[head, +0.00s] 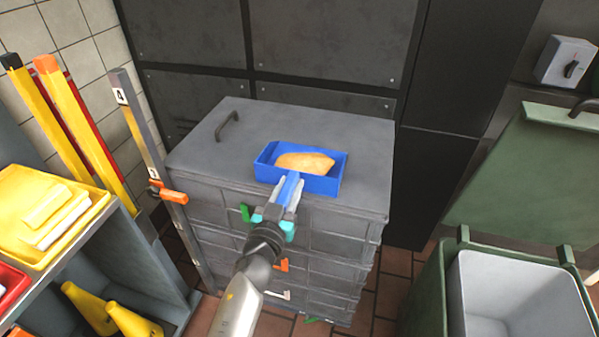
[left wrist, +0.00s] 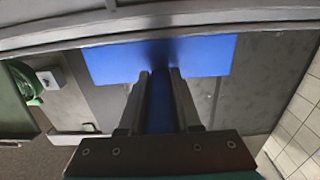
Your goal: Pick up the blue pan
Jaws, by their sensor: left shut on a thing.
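The blue pan (head: 322,184) is a shallow rectangular tray on top of the grey cabinet, near its front edge. A golden-brown bread-like piece (head: 305,162) lies in it. My left gripper (head: 291,186) reaches in from the front and is shut on the pan's blue handle, which points toward me. In the left wrist view the blue pan (left wrist: 205,55) spans the top middle, and the handle (left wrist: 160,105) runs between the two fingers. The pan looks level; I cannot tell whether it touches the cabinet top. My right gripper is not in view.
The grey cabinet (head: 190,160) has a free top around the pan and a dark handle at back left. A shelf at left holds a yellow tray (head: 85,225). An open green bin (head: 432,290) stands at right. Dark wall panels (head: 320,40) rise behind.

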